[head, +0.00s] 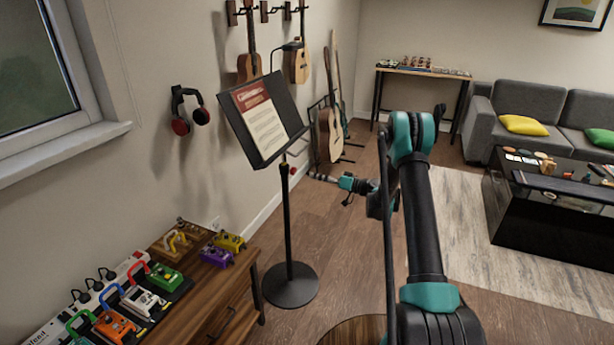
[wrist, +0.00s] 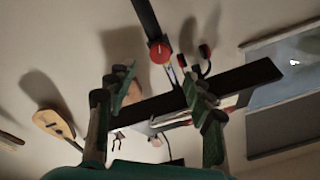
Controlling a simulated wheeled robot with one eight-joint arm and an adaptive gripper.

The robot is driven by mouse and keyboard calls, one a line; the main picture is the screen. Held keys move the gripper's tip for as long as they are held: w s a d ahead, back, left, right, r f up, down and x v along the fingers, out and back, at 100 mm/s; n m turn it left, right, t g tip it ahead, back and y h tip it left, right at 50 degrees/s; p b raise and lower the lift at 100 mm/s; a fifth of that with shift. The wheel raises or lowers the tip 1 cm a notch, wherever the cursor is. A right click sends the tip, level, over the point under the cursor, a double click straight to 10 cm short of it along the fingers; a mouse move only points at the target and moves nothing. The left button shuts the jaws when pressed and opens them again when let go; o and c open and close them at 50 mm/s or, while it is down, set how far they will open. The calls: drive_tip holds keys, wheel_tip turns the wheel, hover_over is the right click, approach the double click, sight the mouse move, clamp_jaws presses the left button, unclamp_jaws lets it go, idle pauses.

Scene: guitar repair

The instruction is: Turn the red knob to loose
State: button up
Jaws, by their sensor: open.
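The red knob (head: 293,170) sits on the black pole of the music stand (head: 287,225), just below its tilted desk. In the wrist view the red knob (wrist: 160,52) is round and faces the camera, above and between my fingertips. My gripper (head: 318,177) is to the right of the knob in the head view, apart from it. In the wrist view my gripper (wrist: 155,88) is open, with its two fingers spread and nothing held. A printed booklet (head: 260,118) rests on the stand's desk (head: 288,105).
Guitars hang on the wall and others stand in a rack (head: 330,135) behind the stand. Headphones (head: 190,110) hang at left. A wooden cabinet (head: 215,290) with several pedals stands at lower left. Bare floor (head: 340,240) lies right of the stand's round base.

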drive_tip(key=shift+v, duration=1.1)
drive_tip(key=s+d+r+m+g+h, duration=0.15)
drive_tip(key=s+r+h, duration=0.25)
drive_tip(key=s, duration=0.5)
drive_tip(key=s+d+r+m+h, duration=0.2)
drive_tip(key=s+d+r+h, duration=0.15)
drive_tip(key=s, duration=0.65)
drive_tip(key=s+d+f+m+h, duration=0.1)
drive_tip(key=s+d+h, duration=0.3)
drive_tip(key=s, duration=0.9)
drive_tip(key=s+d+f+m+h, duration=0.2)
drive_tip(key=s+d+h, duration=0.3)
drive_tip(key=s+d, duration=0.5)
drive_tip(key=s, duration=0.4)
drive_tip(key=shift+s+f, duration=0.2)
drive_tip(key=shift+s, duration=0.1)
